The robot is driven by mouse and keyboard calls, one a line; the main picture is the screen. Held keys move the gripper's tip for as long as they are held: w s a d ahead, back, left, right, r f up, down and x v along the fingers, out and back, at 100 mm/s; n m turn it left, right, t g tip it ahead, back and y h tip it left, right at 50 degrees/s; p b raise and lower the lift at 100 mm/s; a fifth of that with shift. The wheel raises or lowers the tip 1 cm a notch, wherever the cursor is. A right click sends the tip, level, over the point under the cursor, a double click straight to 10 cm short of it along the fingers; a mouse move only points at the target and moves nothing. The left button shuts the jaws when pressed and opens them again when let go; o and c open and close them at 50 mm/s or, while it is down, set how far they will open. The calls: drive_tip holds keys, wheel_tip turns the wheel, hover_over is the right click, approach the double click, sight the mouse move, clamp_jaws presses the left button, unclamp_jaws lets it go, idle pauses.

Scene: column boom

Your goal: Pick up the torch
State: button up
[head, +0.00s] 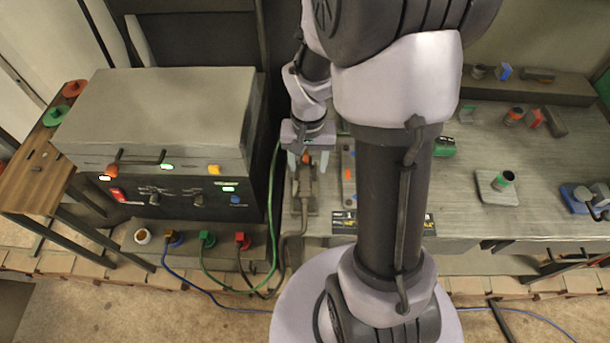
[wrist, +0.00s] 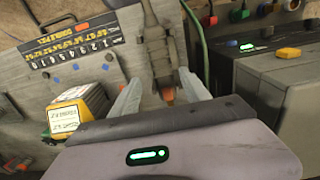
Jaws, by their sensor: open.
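The torch (head: 304,181) is a dark, slim tool at the left end of the grey bench, with a cable running from its near end. It also shows in the wrist view (wrist: 161,52), with an orange-brown end towards me. My gripper (head: 307,162) is above the torch's far end, its fingers pointing down. In the wrist view my open gripper (wrist: 160,88) has one pale finger on each side of the torch's line. I see no contact. The grey upper arm hides part of the bench.
A large grey machine (head: 160,110) with knobs and lit switches stands close on the left, with green and dark cables hanging beside it. A black label board (wrist: 75,45) and a yellow-and-white box (wrist: 80,107) are near the torch. The bench's right side holds a small block with a green cylinder (head: 497,186).

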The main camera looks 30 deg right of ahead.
sight(305, 170)
drive_tip(key=f, duration=0.1)
drive_tip(key=f+b, duration=0.1)
drive_tip(key=f, duration=0.1)
drive_tip(key=f+b, duration=0.1)
drive_tip(key=f, duration=0.1)
drive_tip(key=shift+w+a+f, duration=0.2)
drive_tip(key=shift+w+a, duration=0.05)
drive_tip(key=shift+r, duration=0.1)
clamp_jaws()
drive_tip(key=shift+r, duration=0.1)
